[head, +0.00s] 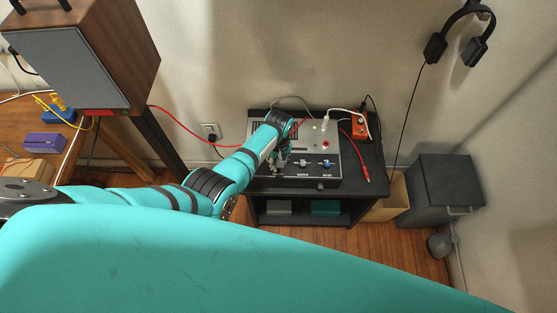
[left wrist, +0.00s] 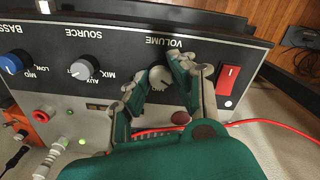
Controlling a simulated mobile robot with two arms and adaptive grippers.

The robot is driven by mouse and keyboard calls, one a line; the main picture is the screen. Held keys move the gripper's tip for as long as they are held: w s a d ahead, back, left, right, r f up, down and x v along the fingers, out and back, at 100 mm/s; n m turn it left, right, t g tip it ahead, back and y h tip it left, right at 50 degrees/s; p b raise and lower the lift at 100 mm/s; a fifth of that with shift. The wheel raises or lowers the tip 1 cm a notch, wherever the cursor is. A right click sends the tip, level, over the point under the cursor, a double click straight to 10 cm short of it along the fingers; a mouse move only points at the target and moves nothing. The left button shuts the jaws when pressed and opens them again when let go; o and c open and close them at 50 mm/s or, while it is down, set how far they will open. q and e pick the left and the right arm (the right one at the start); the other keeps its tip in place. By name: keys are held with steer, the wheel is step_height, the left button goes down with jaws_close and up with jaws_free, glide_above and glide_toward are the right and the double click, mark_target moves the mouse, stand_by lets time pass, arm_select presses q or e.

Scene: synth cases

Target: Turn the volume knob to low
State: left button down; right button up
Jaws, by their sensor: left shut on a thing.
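The amplifier (head: 318,178) sits on a black stand, its dark front panel (left wrist: 115,30) upside down in the left wrist view. The grey volume knob (left wrist: 160,77) is under the printed word VOLUME; its pointer is hard to read. My left gripper (left wrist: 158,74) is shut on this knob, one finger on each side. In the head view my left gripper (head: 281,156) reaches the panel's left part, and the knob is hidden. My right gripper is in neither view.
Beside the volume knob are a red switch (left wrist: 228,78) and the source knob (left wrist: 82,70); a blue knob (left wrist: 11,65) is farther left. A red cable (head: 356,163) and an orange box (head: 360,126) are at the amplifier's right. A large speaker (head: 133,50) stands left.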

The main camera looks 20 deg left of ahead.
arm_select(q)
steer(key=c, duration=1.1)
jaws_free()
steer(key=shift+r, duration=0.1)
step_height(320, 180, up, 12)
